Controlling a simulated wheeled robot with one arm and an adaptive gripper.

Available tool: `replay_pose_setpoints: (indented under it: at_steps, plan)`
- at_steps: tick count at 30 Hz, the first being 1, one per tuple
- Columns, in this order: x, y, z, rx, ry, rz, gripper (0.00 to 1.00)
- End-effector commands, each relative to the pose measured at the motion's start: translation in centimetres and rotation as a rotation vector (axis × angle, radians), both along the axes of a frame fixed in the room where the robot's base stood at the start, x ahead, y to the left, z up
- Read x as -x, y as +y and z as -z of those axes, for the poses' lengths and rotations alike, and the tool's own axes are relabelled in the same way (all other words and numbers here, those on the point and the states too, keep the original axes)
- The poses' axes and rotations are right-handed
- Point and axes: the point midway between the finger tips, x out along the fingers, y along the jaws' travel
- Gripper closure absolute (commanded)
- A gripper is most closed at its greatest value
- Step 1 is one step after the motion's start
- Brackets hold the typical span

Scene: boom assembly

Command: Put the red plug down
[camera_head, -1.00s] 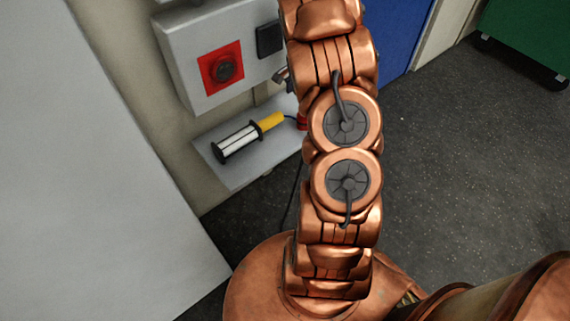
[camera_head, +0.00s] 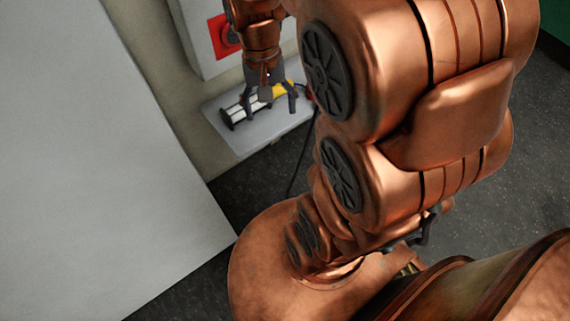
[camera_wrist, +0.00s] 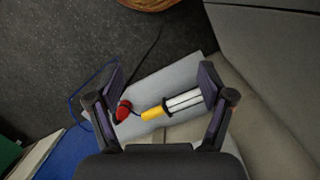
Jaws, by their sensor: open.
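The red plug (camera_wrist: 122,111) shows in the wrist view on the left part of the grey shelf (camera_wrist: 154,82), close beside my left finger in the picture. I cannot tell whether they touch. A lamp with a white tube and yellow handle (camera_wrist: 181,102) lies on the shelf to the right of the plug. My gripper (camera_head: 270,112) is open, pointing down over the lamp and shelf (camera_head: 243,143). In the wrist view, my spread fingers (camera_wrist: 162,72) hold nothing between them.
A grey box with a red panel (camera_head: 220,38) is on the wall above the shelf, partly behind my gripper. A large pale panel (camera_head: 90,160) stands at the left. A dark cable (camera_head: 302,160) hangs below the shelf. A blue surface (camera_wrist: 66,150) is at lower left in the wrist view.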

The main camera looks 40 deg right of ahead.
Motion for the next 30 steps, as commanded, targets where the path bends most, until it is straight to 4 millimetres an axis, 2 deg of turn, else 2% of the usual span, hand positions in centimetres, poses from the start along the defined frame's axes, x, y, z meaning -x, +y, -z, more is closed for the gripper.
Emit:
replay_pose_setpoints:
  at_steps: [1, 6, 12, 15, 20, 30]
  plan:
    - [1.5, 1.2, -0.3, -0.009, 0.005, -0.055, 0.20]
    - [6.3, 4.1, -0.8, -0.039, 0.029, -0.245, 0.20]
    - [11.1, 6.0, -0.7, -0.067, 0.053, -0.434, 0.20]
    - [12.5, 6.4, -0.6, -0.075, 0.061, -0.492, 0.20]
    - [13.4, 6.6, -0.5, -0.079, 0.068, -0.527, 0.20]
    - [13.4, 6.6, -0.5, -0.079, 0.069, -0.526, 0.20]
